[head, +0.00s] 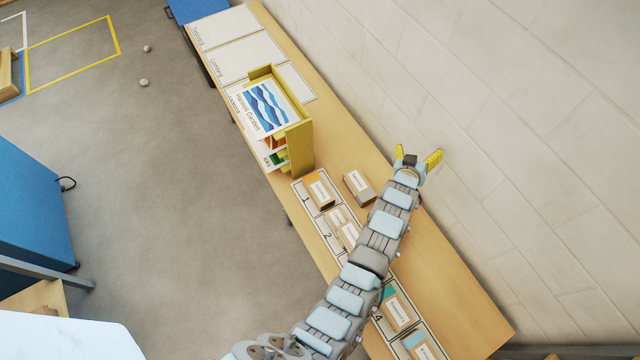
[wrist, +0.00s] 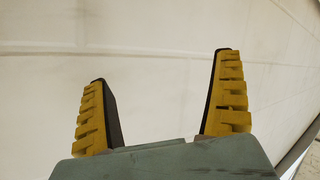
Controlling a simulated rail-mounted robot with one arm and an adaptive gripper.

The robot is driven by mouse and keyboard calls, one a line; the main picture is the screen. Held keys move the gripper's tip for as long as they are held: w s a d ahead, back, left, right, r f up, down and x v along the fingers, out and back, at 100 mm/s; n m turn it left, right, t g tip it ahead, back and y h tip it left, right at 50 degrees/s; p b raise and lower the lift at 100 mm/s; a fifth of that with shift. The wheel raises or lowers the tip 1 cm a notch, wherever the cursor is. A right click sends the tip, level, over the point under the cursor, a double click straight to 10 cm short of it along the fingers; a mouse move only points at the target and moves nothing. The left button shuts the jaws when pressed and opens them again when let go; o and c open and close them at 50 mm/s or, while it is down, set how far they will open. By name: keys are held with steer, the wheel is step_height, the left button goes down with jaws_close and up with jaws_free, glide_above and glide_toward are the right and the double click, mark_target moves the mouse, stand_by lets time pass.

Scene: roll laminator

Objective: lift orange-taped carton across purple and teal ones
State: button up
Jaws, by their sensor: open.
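The carton with orange tape (head: 321,193) sits in the slot marked 1 of a numbered strip on the bench. The carton with teal tape (head: 398,312) sits further down the strip, by the number 4, partly beside my arm. I cannot make out purple tape; my arm covers the middle of the strip. My gripper (head: 416,156) is open and empty, near the wall side of the bench, up and right of the cartons. In the wrist view its two yellow-padded fingers (wrist: 160,68) are spread with only wall between them.
A loose carton (head: 358,188) lies between the strip and the wall. Other cartons (head: 348,234) stand by number 2, and a blue-taped one (head: 423,347) at the lower end. A yellow rack (head: 299,148) stands above the strip. The wall (head: 520,130) is close behind my gripper.

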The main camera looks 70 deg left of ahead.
steer(key=s+a+f+n+g+h, duration=0.1)
steer(key=s+a+f+n+g, duration=0.1)
steer(key=s+a+f+g, duration=0.3)
steer(key=n+g+h+b, duration=0.3)
steer(key=n+g+h, duration=0.3)
steer(key=h, duration=0.1)
glide_above(318, 186)
steer(key=f, duration=0.1)
steer(key=shift+h, duration=0.3)
steer(key=shift+s+a+f+p, duration=0.1)
steer(key=shift+f+p, duration=0.4)
steer(key=shift+f, duration=1.8)
steer(key=shift+s+f+p, duration=0.1)
steer(key=shift+f+p, duration=0.4)
steer(key=shift+f, duration=2.4)
steer(key=shift+w+f, duration=0.1)
steer(key=shift+f, duration=0.8)
